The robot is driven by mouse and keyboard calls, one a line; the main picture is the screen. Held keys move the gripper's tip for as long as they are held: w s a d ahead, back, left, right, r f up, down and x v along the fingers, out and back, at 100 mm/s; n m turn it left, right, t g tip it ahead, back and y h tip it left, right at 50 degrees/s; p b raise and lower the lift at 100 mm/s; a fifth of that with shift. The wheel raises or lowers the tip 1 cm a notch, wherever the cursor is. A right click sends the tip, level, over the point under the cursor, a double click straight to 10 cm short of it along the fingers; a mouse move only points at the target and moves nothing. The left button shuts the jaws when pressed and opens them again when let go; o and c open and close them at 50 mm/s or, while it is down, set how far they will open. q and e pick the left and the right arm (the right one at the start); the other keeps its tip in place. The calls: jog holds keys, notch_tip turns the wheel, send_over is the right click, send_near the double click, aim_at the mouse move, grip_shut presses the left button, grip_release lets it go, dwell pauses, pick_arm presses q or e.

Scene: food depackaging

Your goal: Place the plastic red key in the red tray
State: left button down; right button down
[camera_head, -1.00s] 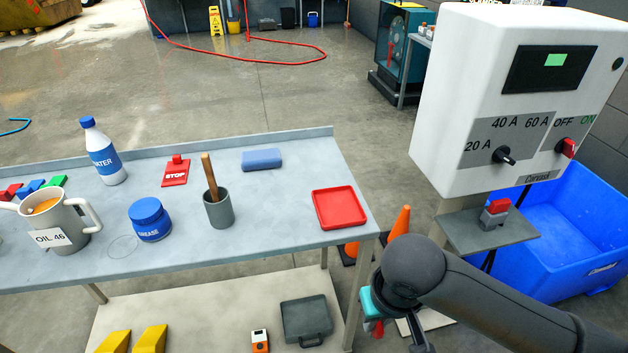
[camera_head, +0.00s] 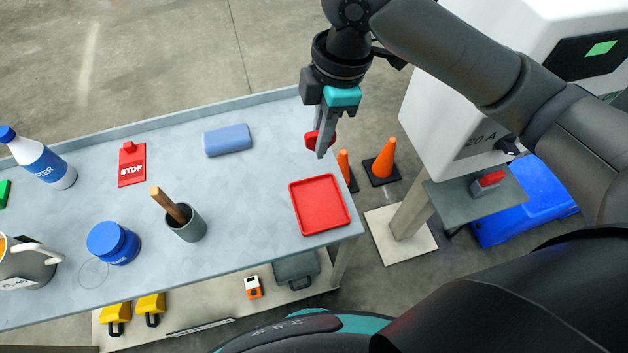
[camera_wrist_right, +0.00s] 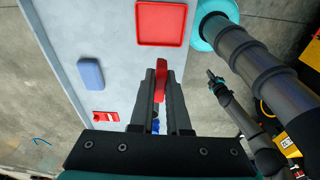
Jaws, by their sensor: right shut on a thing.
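The red tray (camera_head: 320,204) lies flat and empty near the right end of the workbench. It also shows at the top of the right wrist view (camera_wrist_right: 161,23). My right gripper (camera_head: 322,146) is shut on the red key (camera_head: 312,139), beyond the tray near the bench's far right corner. In the right wrist view the red key (camera_wrist_right: 161,78) sticks out between the two fingertips, apart from the tray.
A blue block (camera_head: 227,140), a red STOP tag (camera_head: 131,165), a grey cup (camera_head: 187,226) and a blue grease jar (camera_head: 112,244) stand left of the tray. Orange cones (camera_head: 383,160) and the white control box (camera_head: 440,110) are at the right.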

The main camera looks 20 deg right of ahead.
jog(key=shift+w, duration=0.1)
jog(key=shift+f+b, duration=1.65)
jog(key=shift+f, duration=8.15)
jog(key=c, duration=1.4)
grip_release()
jog(key=shift+f, duration=0.1)
jog(key=o, duration=0.5)
